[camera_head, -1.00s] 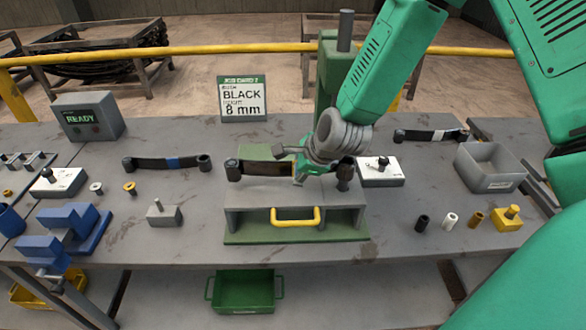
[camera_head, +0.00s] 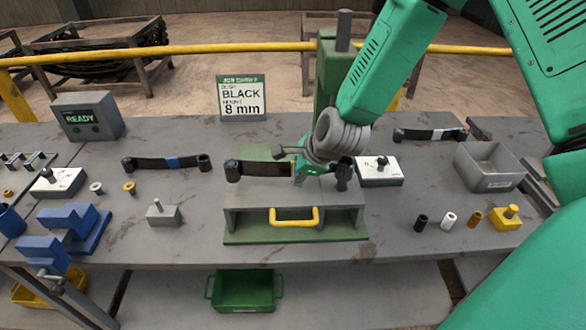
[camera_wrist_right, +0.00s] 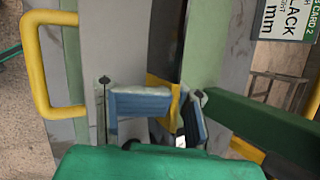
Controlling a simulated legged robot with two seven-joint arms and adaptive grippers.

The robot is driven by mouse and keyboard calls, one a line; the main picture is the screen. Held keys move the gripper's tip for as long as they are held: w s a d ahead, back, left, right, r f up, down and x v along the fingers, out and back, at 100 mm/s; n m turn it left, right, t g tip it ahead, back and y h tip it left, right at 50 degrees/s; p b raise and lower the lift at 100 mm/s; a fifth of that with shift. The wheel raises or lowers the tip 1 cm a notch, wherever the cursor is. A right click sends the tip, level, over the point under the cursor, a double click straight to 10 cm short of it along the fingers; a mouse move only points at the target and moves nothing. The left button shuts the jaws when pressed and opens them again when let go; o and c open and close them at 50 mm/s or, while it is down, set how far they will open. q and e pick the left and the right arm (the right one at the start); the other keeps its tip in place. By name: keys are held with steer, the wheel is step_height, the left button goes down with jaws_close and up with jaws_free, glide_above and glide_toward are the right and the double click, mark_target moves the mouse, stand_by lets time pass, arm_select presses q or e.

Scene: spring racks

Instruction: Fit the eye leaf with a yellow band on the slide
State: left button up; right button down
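The eye leaf with a yellow band (camera_head: 262,169) is a dark bar over the grey top of the slide (camera_head: 240,205) in the head view. Its left eye is plain; its right part is mostly hidden by my right gripper (camera_head: 300,172). In the right wrist view the blue finger pads of my right gripper (camera_wrist_right: 177,118) stand on both sides of the yellow band (camera_wrist_right: 168,92) and appear closed on it. I cannot tell whether the leaf touches the slide. My left gripper is not in view.
A blue-banded leaf (camera_head: 168,163) and a white-banded leaf (camera_head: 430,134) lie on the bench. A grey bin (camera_head: 490,178) and several small bushes stand at right. A blue vise (camera_head: 72,228) is at left. A card (camera_head: 242,98) reads black, 8 mm.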

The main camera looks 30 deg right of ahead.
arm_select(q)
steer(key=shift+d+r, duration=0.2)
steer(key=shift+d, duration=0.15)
arm_select(e)
steer(key=shift+d, duration=0.2)
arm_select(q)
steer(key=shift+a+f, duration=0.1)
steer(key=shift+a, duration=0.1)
arm_select(e)
steer(key=shift+a, duration=0.3)
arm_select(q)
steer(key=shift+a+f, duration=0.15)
arm_select(e)
steer(key=shift+f, duration=0.15)
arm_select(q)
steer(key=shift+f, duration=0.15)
arm_select(e)
steer(key=shift+f, duration=0.2)
steer(key=shift+d+f+b, duration=0.25)
steer(key=shift+f+b, duration=0.05)
steer(key=shift+b, duration=0.15)
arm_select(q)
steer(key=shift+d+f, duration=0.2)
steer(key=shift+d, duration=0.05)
arm_select(e)
steer(key=shift+f, duration=0.1)
